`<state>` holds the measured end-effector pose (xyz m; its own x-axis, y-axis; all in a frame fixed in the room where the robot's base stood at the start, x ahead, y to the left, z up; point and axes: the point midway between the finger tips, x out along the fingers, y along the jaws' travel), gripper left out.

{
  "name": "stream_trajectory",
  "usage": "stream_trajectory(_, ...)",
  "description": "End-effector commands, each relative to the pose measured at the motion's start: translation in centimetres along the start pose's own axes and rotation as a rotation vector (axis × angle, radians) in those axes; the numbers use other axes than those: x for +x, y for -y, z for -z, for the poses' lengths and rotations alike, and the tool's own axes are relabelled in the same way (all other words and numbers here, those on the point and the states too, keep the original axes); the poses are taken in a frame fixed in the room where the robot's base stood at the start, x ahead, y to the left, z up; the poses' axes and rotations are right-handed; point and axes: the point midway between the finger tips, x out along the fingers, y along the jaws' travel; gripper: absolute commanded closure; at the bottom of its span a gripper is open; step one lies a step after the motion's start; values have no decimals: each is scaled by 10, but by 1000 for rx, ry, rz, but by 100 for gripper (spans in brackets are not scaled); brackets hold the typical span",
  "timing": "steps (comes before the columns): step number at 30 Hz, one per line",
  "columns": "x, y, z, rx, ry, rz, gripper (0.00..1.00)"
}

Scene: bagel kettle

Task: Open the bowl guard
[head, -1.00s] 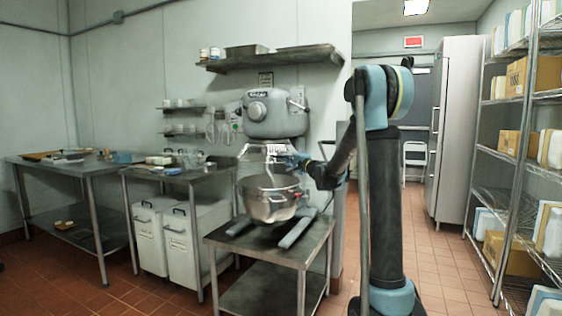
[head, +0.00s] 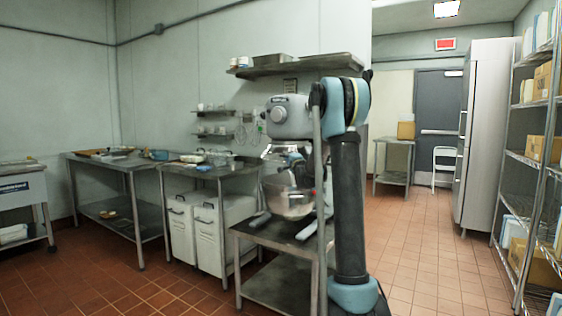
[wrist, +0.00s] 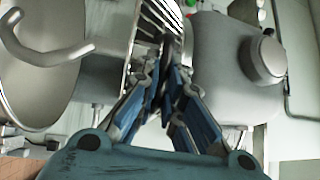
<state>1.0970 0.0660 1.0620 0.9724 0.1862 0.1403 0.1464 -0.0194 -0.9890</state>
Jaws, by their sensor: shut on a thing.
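The grey stand mixer (head: 288,116) stands on a low steel table, with its steel bowl (head: 280,198) below the head. The wire bowl guard (wrist: 150,18) shows as several metal bars at the top of the wrist view. My gripper (wrist: 168,50) is shut on the bowl guard, its blue fingers close together at the bars. In the wrist view the mixer head (wrist: 215,55) is to the right, and the bowl (wrist: 38,105) with a curved hook (wrist: 45,55) is to the left. In the head view my arm partly hides the mixer, and the guard is hard to make out.
The low steel table (head: 262,236) bears the mixer. White bins (head: 208,230) stand under a worktable (head: 190,174) to its left. A wall shelf (head: 290,66) is above the mixer. Open tiled floor (head: 425,245) lies to the right, up to the wire rack (head: 535,160).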

Motion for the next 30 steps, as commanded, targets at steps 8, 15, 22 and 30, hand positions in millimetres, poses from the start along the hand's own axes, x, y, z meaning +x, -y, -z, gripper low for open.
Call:
stream_trajectory(8,-2,-3,13,-4,-37,-12,100)
stream_trajectory(15,-4,-4,13,-6,-37,-13,100)
stream_trajectory(22,-3,-3,13,-6,-37,-12,83)
stream_trajectory(30,-13,-2,13,-6,-37,-11,83)
